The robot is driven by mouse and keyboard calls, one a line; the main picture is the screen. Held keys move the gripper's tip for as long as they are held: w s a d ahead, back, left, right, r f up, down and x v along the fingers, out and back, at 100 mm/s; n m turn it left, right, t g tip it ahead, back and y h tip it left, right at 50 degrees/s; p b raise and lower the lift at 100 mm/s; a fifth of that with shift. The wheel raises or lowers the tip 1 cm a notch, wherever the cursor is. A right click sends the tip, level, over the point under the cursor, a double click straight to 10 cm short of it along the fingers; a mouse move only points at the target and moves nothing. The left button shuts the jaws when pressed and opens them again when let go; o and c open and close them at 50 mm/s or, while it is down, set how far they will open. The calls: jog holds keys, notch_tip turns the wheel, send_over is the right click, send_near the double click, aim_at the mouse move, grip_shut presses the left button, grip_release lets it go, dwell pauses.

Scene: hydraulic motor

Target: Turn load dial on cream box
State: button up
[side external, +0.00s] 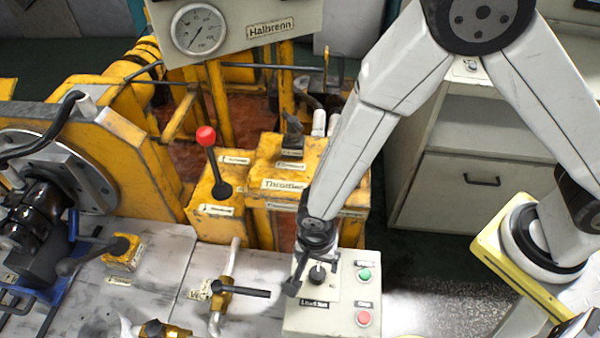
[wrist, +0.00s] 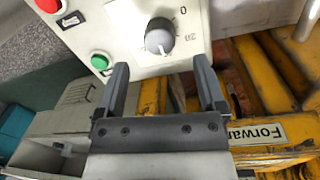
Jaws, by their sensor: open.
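The cream box (side external: 333,300) stands at the front centre in the side external view, with a load dial (side external: 317,274) on its top left. In the wrist view the dial (wrist: 160,36) is a grey knob on the cream face (wrist: 120,32), with a white pointer mark and the numbers 0 and 20 beside it. My gripper (side external: 294,290) is above the box at the dial. In the wrist view my gripper (wrist: 161,75) is open, its two fingers apart, with the dial beyond the gap between the fingertips. No contact with the dial shows.
A green button (side external: 365,274) and a red button (side external: 364,319) sit on the box's right side. A black valve handle (side external: 245,290) is close on the left. Yellow machinery with a red-knobbed lever (side external: 206,136) stands behind.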

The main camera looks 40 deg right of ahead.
aim_at(317, 273)
jog(key=shift+s+f, duration=0.15)
jog(key=shift+f, duration=2.45)
grip_shut()
